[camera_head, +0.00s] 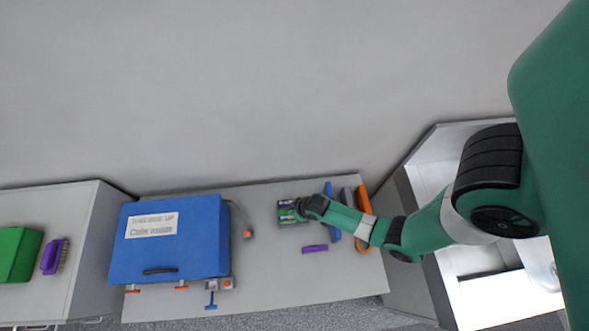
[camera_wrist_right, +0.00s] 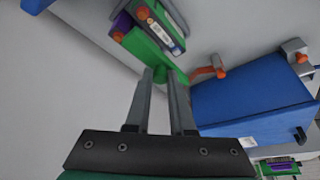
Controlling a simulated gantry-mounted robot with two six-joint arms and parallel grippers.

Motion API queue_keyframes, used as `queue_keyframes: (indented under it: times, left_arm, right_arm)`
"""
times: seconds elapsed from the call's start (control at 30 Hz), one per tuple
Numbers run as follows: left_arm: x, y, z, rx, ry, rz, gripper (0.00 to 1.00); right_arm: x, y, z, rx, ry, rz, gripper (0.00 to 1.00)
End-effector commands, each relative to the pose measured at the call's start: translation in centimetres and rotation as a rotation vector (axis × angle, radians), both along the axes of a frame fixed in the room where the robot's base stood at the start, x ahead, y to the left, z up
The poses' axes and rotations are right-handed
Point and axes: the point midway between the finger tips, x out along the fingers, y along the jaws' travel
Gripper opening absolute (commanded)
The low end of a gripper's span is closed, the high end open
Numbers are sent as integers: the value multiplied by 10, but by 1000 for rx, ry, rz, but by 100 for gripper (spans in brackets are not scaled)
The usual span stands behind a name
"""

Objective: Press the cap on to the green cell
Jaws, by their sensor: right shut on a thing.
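My right gripper (camera_head: 299,204) is at a small dark holder (camera_head: 291,222) with green parts on the table. In the right wrist view the two fingers (camera_wrist_right: 162,73) are close together, shut on a green piece (camera_wrist_right: 161,66) at their tips. The green piece runs up against the holder. There the holder shows a pale labelled cell (camera_wrist_right: 166,34) and orange ends (camera_wrist_right: 142,13). I cannot tell which part is the cap, or whether it touches the green cell. My left gripper is not in view.
A large blue box (camera_head: 180,255) with a paper label stands left of the holder. A purple block (camera_head: 315,249) lies in front of it. A blue bar (camera_head: 333,232) and an orange handle (camera_head: 363,195) lie to the right. A purple brush (camera_head: 54,257) is far left.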

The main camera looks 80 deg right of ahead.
Motion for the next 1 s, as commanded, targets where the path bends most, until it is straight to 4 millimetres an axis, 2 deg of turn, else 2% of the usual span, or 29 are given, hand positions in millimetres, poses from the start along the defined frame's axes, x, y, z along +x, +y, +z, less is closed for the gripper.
queue_keyframes:
  times: [0.1,0.4,1.0]
  left_arm:
    - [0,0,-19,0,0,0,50]
    - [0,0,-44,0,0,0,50]
    - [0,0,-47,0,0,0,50]
  right_arm:
    - [0,0,-21,0,-1,0,0]
    - [0,0,-48,0,-1,0,0]
    - [0,0,-51,0,-1,0,0]
